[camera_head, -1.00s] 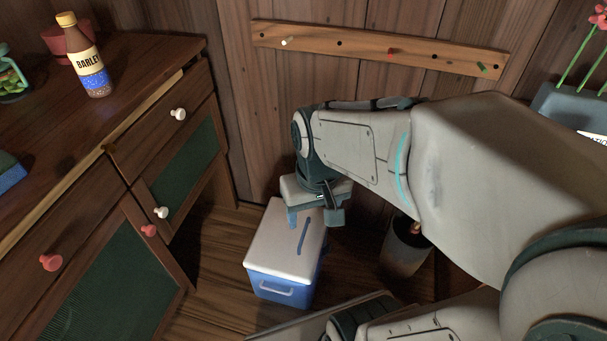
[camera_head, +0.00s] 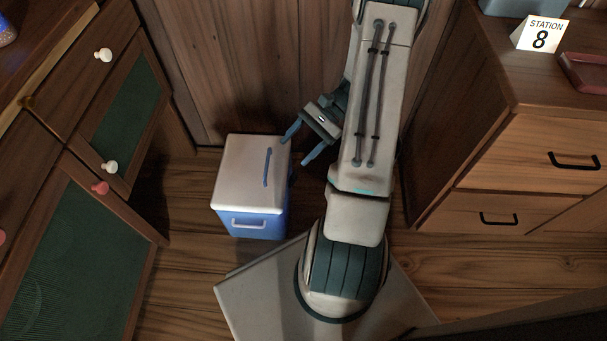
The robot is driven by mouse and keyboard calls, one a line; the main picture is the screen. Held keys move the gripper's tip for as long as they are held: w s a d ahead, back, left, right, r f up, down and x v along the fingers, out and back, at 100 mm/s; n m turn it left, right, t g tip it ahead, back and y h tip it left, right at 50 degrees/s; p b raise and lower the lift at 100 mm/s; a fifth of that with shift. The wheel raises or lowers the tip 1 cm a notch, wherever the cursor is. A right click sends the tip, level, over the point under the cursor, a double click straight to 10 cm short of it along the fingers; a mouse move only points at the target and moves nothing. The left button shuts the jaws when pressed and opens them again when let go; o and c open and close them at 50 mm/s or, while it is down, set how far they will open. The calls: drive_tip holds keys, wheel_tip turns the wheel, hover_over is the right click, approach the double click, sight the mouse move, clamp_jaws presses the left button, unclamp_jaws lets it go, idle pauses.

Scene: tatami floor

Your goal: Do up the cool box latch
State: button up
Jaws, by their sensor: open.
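The cool box (camera_head: 241,172) stands on the wooden floor near the back wall, with a white lid and a blue body. The lid looks closed. A blue bar-shaped handle (camera_head: 267,167) lies along the lid's right part, and a pale handle (camera_head: 249,224) is on the front. My gripper (camera_head: 297,150) is open and empty, just right of the box's back right corner, its two blue fingers pointing down and left. One fingertip is near the lid's right edge; I cannot tell if they touch. The latch is not clearly seen; the box's right side is mostly hidden.
A dark wooden cabinet with green panels and knobs (camera_head: 110,167) stands at left. A drawer unit with black handles (camera_head: 498,219) stands at right, bearing a "Station 8" sign (camera_head: 541,36) and a red tray (camera_head: 585,72). Bare floor (camera_head: 187,246) lies left of the box.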

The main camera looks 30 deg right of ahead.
drive_tip(key=d+f+m+t+y+b, duration=0.1)
drive_tip(key=d+f+m+t+y, duration=0.15)
drive_tip(key=f, duration=0.25)
drive_tip(key=d+f+m+t+y, duration=0.1)
drive_tip(key=d+f+m+t, duration=0.25)
drive_tip(key=f, duration=0.25)
drive_tip(key=m+t+b, duration=0.2)
drive_tip(key=m+t, duration=0.3)
approach(293, 179)
drive_tip(key=w+a+r+b, duration=0.1)
drive_tip(key=w+a+b, duration=0.1)
drive_tip(key=w+a, duration=0.2)
drive_tip(key=shift+a+r+b, duration=0.3)
drive_tip(key=shift+a+r, duration=0.05)
drive_tip(key=shift+a, duration=0.25)
drive_tip(key=c, duration=1)
